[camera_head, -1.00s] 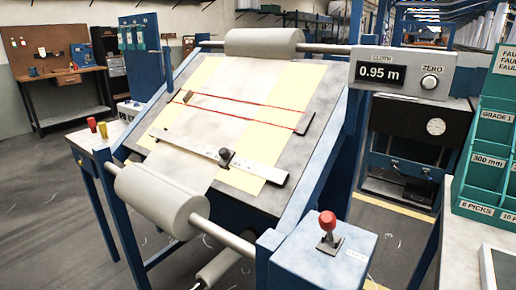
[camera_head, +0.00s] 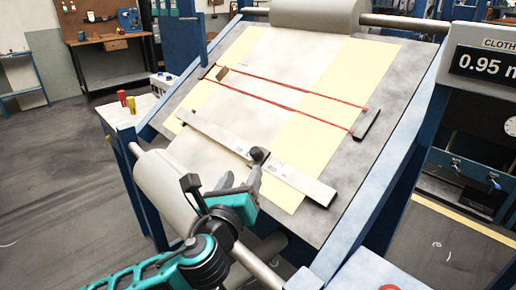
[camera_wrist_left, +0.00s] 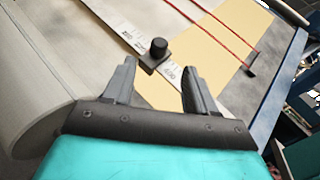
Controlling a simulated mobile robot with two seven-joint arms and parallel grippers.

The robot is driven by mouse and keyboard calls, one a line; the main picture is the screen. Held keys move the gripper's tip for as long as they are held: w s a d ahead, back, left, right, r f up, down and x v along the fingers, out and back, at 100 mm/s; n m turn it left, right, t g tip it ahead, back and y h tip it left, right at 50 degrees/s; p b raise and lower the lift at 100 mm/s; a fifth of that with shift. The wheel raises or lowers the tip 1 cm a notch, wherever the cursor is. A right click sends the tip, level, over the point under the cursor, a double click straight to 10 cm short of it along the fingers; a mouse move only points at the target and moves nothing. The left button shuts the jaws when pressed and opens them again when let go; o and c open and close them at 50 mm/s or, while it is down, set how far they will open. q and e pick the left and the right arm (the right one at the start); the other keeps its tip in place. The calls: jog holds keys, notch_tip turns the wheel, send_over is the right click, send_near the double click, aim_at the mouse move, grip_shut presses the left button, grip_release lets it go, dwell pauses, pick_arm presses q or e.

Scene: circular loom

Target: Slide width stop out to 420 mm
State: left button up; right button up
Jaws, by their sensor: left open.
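The width stop is a dark slider with a round black knob (camera_head: 257,155) on a pale metal scale bar (camera_head: 304,181) lying across the sloped board. In the left wrist view the knob (camera_wrist_left: 158,47) stands just beyond and between my fingertips, with printed scale numbers on both sides of it. They are too small to read surely. My left gripper (camera_head: 240,178) is open, just in front of the knob on the near side. It also shows in the left wrist view (camera_wrist_left: 155,78), its fingers apart and empty. My right gripper is not in view.
Two red cords (camera_head: 290,102) run across the cream cloth above the bar, ending at a dark bar (camera_head: 366,124). A cloth roller (camera_head: 165,190) lies along the near edge. A display box (camera_head: 485,65) stands at right. Red and yellow pegs (camera_head: 126,100) stand at left.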

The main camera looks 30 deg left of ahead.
aim_at(253, 153)
pick_arm(q)
jog(key=x, duration=1.1)
jog(key=shift+c, duration=0.2)
grip_shut()
dwell(1.0)
